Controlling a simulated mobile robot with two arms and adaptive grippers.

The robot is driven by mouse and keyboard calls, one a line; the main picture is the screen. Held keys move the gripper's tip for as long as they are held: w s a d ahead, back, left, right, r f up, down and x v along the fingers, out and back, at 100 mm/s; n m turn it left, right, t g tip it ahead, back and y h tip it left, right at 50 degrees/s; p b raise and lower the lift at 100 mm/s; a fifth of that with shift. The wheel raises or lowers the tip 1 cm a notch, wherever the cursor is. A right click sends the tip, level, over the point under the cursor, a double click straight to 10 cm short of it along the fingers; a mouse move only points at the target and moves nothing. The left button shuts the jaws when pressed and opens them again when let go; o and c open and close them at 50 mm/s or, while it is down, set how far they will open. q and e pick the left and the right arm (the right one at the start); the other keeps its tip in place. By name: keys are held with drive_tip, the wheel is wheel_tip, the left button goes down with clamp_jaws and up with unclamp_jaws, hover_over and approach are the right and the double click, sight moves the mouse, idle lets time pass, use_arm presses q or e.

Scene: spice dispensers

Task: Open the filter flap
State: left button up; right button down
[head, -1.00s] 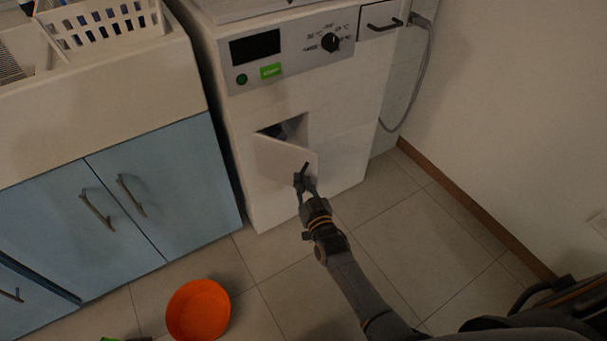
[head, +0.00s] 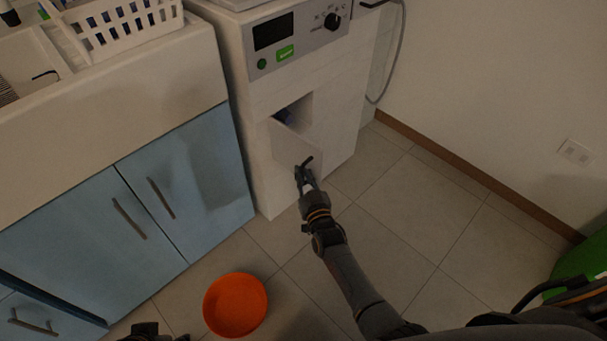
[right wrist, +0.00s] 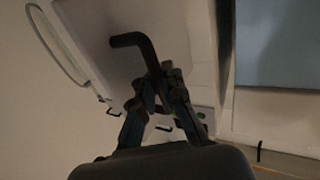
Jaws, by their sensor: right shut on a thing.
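The filter flap (head: 292,143) is a white panel low on the front of the white washing machine (head: 338,84). My right gripper (head: 303,171) is shut on the flap's dark bent handle (head: 308,161). In the right wrist view, the handle (right wrist: 133,40) rises from between the fingertips of the right gripper (right wrist: 160,78), in front of the pale flap.
Blue cabinets (head: 190,185) stand left of the machine, under a counter with a white basket (head: 125,28). An orange bowl (head: 236,305) lies on the tiled floor. A green object (head: 585,262) is at the right edge. The floor right of my arm is clear.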

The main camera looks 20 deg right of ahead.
drive_tip(key=shift+s+d+f, duration=0.15)
drive_tip(key=shift+s+f, duration=0.05)
drive_tip(key=shift+f, duration=0.15)
drive_tip(key=c, duration=1.6)
unclamp_jaws()
drive_tip(key=shift+o, duration=0.8)
drive_tip(key=shift+r, duration=0.2)
drive_tip(key=s, duration=1.2)
drive_tip(key=shift+d, duration=0.1)
